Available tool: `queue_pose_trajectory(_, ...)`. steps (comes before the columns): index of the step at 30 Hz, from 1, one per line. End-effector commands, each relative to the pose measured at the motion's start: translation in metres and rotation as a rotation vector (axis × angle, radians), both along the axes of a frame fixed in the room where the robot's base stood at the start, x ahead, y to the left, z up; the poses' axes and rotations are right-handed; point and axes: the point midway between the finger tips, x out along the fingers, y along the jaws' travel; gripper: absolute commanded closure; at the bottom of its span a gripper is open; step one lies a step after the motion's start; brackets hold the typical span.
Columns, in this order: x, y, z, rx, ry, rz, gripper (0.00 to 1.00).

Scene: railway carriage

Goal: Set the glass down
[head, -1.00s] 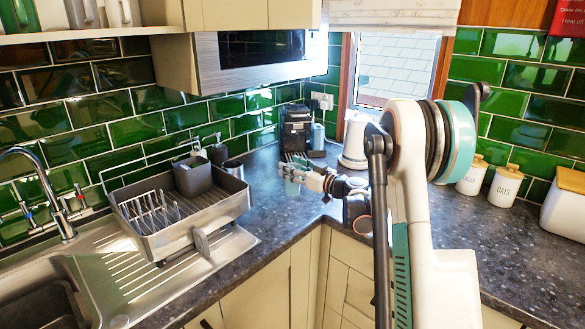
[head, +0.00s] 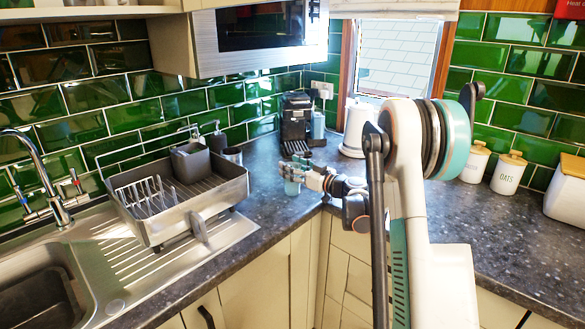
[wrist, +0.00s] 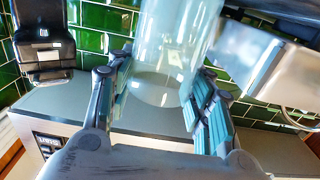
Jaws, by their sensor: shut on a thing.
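The glass (head: 292,187) is a clear, pale blue-green tumbler. In the head view it is small and partly hidden by the fingers, near the inner corner of the dark worktop (head: 262,210). My gripper (head: 298,174) is shut on it from the right. In the wrist view the glass (wrist: 170,45) stands large between the two fingers of my gripper (wrist: 163,92), with its round base showing. I cannot tell whether the base touches the worktop.
A grey dish rack (head: 212,207) stands left of the glass, beside the sink (head: 45,290). A black coffee machine (head: 296,122) and a white kettle (head: 357,130) are behind it. Lidded canisters (head: 509,175) stand at the right. The worktop left of the glass is clear.

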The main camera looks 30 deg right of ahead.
Motion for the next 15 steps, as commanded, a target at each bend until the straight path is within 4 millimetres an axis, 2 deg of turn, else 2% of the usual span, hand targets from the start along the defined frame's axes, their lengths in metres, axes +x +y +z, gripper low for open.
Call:
queue_pose_trajectory(10, 0.0001, -0.0001, -0.0046, 0.0, 0.0, 0.0, 0.97)
queue_pose_trajectory(11, 0.0001, -0.0001, -0.0044, 0.0, 0.0, 0.0, 0.48)
queue_pose_trajectory(13, 0.0001, -0.0001, -0.0042, 0.0, 0.0, 0.0, 0.32)
queue_pose_trajectory(15, 0.0001, 0.0, -0.0042, 0.0, 0.0, 0.0, 0.29)
